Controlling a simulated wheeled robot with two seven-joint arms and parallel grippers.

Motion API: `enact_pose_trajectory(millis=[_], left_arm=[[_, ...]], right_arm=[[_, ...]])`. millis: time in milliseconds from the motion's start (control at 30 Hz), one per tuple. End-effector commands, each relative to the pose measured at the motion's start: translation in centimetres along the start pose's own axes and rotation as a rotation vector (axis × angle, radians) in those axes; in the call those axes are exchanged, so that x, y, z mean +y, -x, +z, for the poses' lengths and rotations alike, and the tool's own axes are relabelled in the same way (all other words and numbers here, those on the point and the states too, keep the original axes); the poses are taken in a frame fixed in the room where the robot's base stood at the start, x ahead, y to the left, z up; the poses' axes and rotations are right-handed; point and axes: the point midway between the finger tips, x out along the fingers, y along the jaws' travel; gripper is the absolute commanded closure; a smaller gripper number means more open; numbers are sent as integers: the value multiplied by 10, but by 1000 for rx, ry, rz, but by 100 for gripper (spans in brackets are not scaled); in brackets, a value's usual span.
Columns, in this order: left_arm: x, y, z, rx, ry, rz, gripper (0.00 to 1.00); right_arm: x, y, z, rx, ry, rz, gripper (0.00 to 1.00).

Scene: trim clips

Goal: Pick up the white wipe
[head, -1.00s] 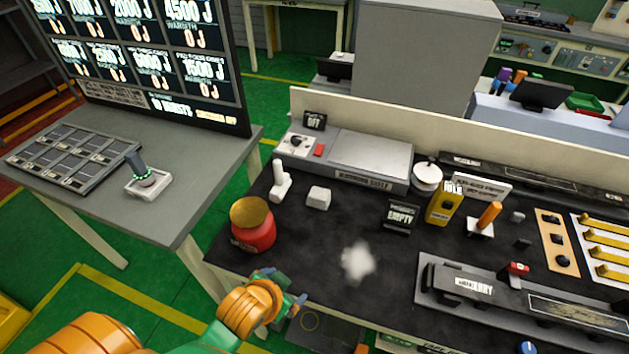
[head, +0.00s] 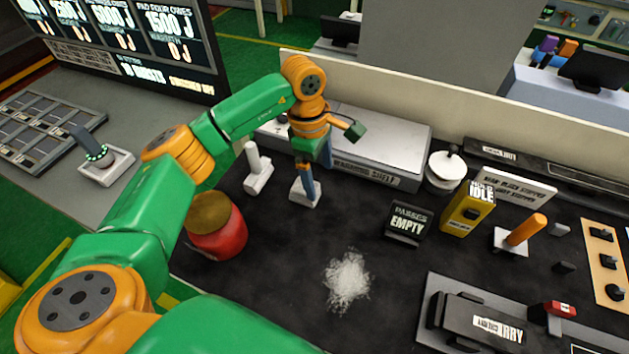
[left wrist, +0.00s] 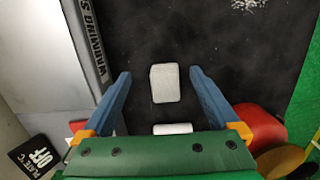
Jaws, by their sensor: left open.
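The white wipe (head: 305,193), a small pale block, lies on the black bench mat near the grey warming box. My left gripper (head: 313,180) points down over it, and one blue finger covers part of it in the head view. In the left wrist view the wipe (left wrist: 165,83) shows between the two spread blue fingers (left wrist: 160,74), with a gap on each side. The left gripper is open and empty. I cannot tell how far its fingertips are above the mat. My right gripper is not in view.
A white upright-handled tool (head: 257,168) stands left of the wipe. A red jar (head: 218,240) is nearer me. A white fluffy pile (head: 347,282) lies on the mat. The grey warming box (head: 375,150) is behind; a black "EMPTY" sign (head: 408,222) is right.

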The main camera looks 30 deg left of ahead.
Motion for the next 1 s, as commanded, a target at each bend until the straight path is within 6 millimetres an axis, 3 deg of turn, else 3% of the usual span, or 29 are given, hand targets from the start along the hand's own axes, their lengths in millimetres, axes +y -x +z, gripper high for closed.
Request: enact_pose_trajectory(millis=[33,133,400,500,767,1000], left_arm=[[1,5,-17,64,10,-4,5],[-1,10,-33,128,19,-19,5],[-2,-31,-37,130,20,-26,5],[-1,-51,-39,128,19,-22,5],[-1,-58,-39,127,18,-18,5],[-1,-58,-39,126,18,-18,70]], right_arm=[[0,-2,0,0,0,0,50],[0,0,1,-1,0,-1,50],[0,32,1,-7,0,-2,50],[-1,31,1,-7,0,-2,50],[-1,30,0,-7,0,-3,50],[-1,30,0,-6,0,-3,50]])
